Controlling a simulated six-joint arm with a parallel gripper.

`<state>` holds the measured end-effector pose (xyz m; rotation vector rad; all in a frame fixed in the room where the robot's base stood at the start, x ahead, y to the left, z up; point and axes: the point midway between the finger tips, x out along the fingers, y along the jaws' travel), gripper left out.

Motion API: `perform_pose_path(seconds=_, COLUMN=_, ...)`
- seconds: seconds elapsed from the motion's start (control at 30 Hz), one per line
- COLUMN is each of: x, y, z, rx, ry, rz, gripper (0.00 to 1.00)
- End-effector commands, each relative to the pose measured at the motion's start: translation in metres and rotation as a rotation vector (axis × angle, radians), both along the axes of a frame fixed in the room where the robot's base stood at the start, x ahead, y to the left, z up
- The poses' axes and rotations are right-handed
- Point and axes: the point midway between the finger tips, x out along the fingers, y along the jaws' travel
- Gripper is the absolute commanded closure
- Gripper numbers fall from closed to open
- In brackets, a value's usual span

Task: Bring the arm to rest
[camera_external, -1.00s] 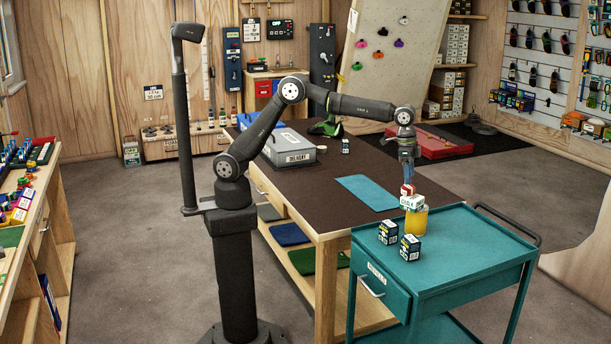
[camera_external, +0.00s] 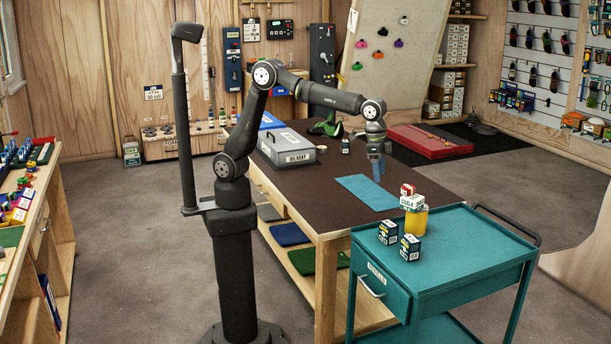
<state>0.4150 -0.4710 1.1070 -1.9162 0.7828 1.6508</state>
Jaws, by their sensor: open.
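My arm stands in the middle of the view, bent at the elbow and reaching right over the dark workbench (camera_external: 300,210). My gripper (camera_external: 377,178) points down above the bench, near the upper right part of the blue mat (camera_external: 362,194). It is open, and nothing shows between its fingers. The fingertips are small and blurred. My gripper is apart from the teal cart (camera_external: 470,250) and from the boxes on it.
On the cart stand a yellow cylinder (camera_external: 416,221) with a white box (camera_external: 412,202) and a red-and-white item (camera_external: 407,189) on top, and two dark boxes (camera_external: 388,231). A grey case (camera_external: 285,149) sits on the bench. A red case (camera_external: 430,142) lies behind.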

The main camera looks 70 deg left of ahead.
Motion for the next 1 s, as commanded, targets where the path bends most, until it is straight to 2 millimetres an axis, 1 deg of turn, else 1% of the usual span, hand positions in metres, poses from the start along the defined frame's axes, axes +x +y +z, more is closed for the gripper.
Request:
perform_pose_path(seconds=0.57, x=-0.05, y=0.054, z=-0.054, rx=0.003, ry=-0.001, rz=0.015, gripper=0.35)
perform_pose_path(seconds=1.0, x=-0.094, y=0.104, z=-0.096, rx=0.004, ry=-0.002, rz=0.024, gripper=0.35)
